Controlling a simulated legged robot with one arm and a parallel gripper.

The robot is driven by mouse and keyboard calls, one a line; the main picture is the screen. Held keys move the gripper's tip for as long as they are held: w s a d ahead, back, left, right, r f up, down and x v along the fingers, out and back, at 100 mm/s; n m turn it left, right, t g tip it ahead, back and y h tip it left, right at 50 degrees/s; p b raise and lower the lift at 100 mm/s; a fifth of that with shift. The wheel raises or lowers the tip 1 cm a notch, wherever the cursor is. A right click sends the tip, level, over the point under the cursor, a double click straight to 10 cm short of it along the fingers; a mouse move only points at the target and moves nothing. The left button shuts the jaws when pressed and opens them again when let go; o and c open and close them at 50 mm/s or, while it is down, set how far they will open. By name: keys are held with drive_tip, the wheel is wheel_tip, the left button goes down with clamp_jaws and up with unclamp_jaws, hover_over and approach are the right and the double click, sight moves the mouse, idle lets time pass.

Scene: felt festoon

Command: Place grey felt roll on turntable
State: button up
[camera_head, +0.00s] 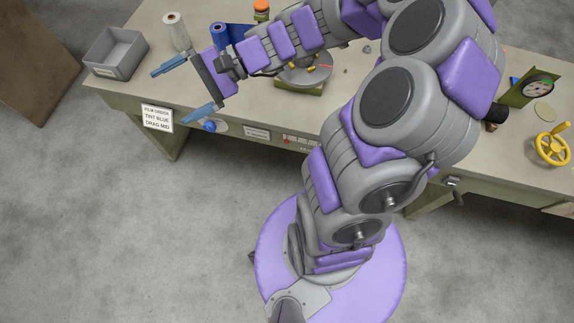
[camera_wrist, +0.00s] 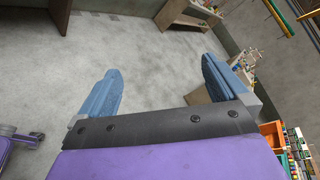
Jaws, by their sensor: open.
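A pale grey roll (camera_head: 176,32), which looks like the grey felt roll, stands upright at the back left of the bench. The turntable (camera_head: 304,72) is a round grey plate on a green base, partly hidden by my arm. My gripper (camera_head: 184,91) is open and empty, its blue fingers spread near the bench's left front, in front of the roll and left of the turntable. In the wrist view my gripper (camera_wrist: 160,70) has only floor between its fingers; neither roll nor turntable can be made out there.
A grey bin (camera_head: 116,54) sits on the bench's left end. A blue roll (camera_head: 220,36) and an orange-topped item (camera_head: 261,10) stand behind my gripper. A gauge (camera_head: 537,88) and a yellow handwheel (camera_head: 552,144) are at the right. Bench top between bin and gripper is clear.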

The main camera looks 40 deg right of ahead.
drive_tip(key=s+a+f+n+g+h, duration=0.1)
drive_tip(key=s+f+n+g+h, duration=0.2)
drive_tip(key=s, duration=0.5)
drive_tip(key=s+a+n+g+h, duration=0.2)
drive_tip(key=s+n+g+h, duration=0.15)
drive_tip(key=s, duration=0.35)
drive_tip(key=s+d+n+t+h, duration=0.1)
drive_tip(key=s+d+n+h, duration=0.3)
drive_tip(key=s+d+h, duration=0.4)
drive_tip(key=s+d, duration=0.1)
drive_tip(key=d, duration=0.2)
drive_tip(key=shift+s+d+f, duration=0.3)
drive_tip(key=shift+s+f, duration=0.05)
